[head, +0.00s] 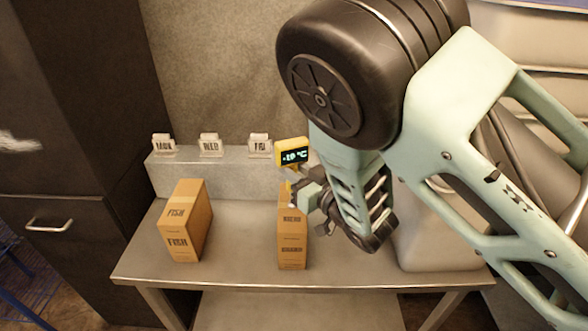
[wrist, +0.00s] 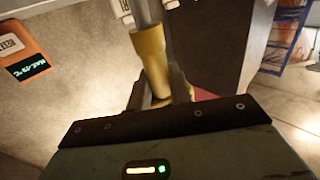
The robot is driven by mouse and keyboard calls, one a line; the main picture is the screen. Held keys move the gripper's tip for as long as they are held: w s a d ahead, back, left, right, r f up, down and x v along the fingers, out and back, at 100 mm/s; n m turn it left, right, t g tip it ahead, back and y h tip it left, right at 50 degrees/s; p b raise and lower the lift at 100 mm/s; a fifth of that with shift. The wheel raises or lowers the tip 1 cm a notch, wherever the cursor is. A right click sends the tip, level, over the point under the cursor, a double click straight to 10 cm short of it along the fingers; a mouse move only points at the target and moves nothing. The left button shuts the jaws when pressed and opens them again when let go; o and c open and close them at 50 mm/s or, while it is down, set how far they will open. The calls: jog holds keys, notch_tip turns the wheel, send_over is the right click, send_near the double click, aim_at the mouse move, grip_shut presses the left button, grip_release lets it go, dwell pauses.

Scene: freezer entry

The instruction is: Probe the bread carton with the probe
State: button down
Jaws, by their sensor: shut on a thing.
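The carton that I take for the bread carton (head: 291,245) is a tall brown box standing upright on the steel table; its print is hard to read. My gripper (head: 302,196) is at its upper part in the head view. In the wrist view my gripper (wrist: 160,95) is shut on the probe's yellow grip (wrist: 150,60), with a grey metal shaft above it. A yellow readout (head: 291,153) showing about -1.9 °C sits just above my gripper. The probe's tip is not clearly seen, and I cannot tell whether it touches the carton.
A FISH carton (head: 185,222) stands to the left on the table (head: 240,240). Several small clear day-card holders, one reading WED (head: 209,145), stand on the raised back ledge (head: 215,175). Table between cartons is clear.

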aim_at(294, 143)
jog(key=shift+r+p, duration=2.4)
jog(key=shift+r, duration=1.6)
